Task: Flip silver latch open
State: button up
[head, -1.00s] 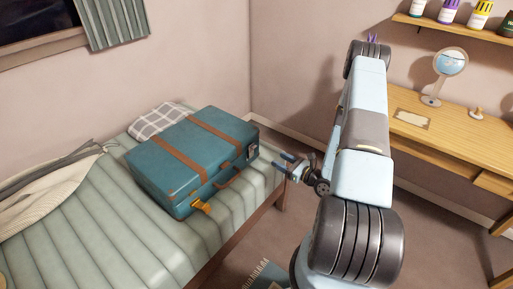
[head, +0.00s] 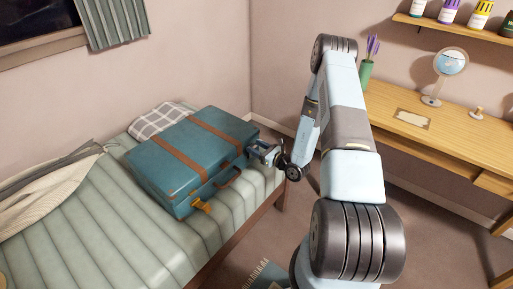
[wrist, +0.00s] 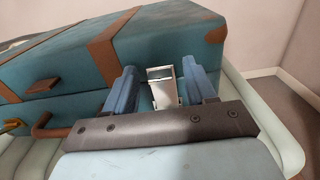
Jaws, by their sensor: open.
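A teal suitcase (head: 180,165) with brown straps lies shut on the bed; it also fills the upper left of the wrist view (wrist: 160,42). The silver latch (wrist: 163,88) is on its front side near the right corner, seen between my fingers in the wrist view. In the head view my gripper hides the latch. My gripper (head: 262,152) is at the suitcase's front right, and in the wrist view its two blue fingers (wrist: 161,88) stand open, one on each side of the latch. I cannot tell whether they touch it.
The suitcase's brown handle (head: 228,177) and an orange tag or latch (head: 202,205) are left of my gripper. The bed (head: 110,240) has a plaid pillow (head: 160,119) behind the suitcase. A wooden desk (head: 440,140) stands at the right. Floor is free between bed and desk.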

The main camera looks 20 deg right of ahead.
grip_shut()
dwell(0.6)
